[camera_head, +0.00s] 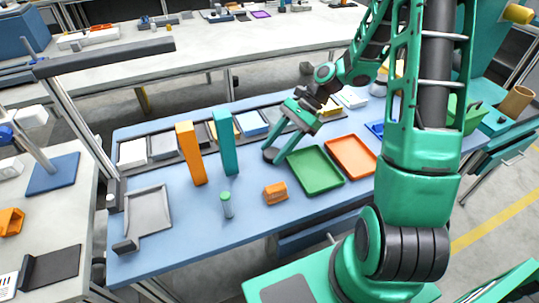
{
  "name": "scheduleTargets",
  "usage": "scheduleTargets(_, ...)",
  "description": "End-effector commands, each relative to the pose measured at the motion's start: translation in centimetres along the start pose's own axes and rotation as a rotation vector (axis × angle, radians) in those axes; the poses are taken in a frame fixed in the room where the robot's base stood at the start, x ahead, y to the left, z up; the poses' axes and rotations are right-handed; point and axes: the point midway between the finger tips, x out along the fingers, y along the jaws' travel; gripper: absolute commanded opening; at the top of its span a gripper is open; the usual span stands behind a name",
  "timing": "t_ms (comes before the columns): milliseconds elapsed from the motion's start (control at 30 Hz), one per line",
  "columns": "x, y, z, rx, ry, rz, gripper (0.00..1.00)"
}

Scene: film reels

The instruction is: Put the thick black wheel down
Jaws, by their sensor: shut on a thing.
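My gripper (275,149) reaches down and to the left over the blue table. It is shut on a small dark round thing, which looks like the thick black wheel (270,156), at its tips. The wheel is close to the table surface, left of the green tray; I cannot tell if it touches the table. Much of the wheel is hidden by the gripper, and it is small in the picture.
A green tray (316,187) and an orange tray (352,175) lie right of the wheel. An orange block (190,156) and a teal block (225,146) stand to the left. A green-capped bottle (227,208), orange box (275,194) and grey tray (170,218) are nearer.

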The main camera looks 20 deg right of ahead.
Motion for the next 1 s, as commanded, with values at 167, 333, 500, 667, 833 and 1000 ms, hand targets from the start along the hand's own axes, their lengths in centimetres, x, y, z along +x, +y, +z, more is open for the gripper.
scheduleTargets(167,-0.1,0.0,0.0,0.000,0.000,0.000,0.16)
scheduleTargets(333,-0.6,-0.1,0.5,-0.001,0.000,-0.002,0.16)
scheduleTargets(500,-2.0,-0.1,1.9,-0.002,0.002,-0.003,0.16)
scheduleTargets(667,-4.6,-0.1,4.4,-0.005,0.004,-0.004,0.16)
scheduleTargets(833,-8.2,-0.1,8.0,-0.004,0.005,-0.006,0.16)
scheduleTargets(1000,-11.9,-0.1,11.7,-0.005,0.005,-0.006,0.16)
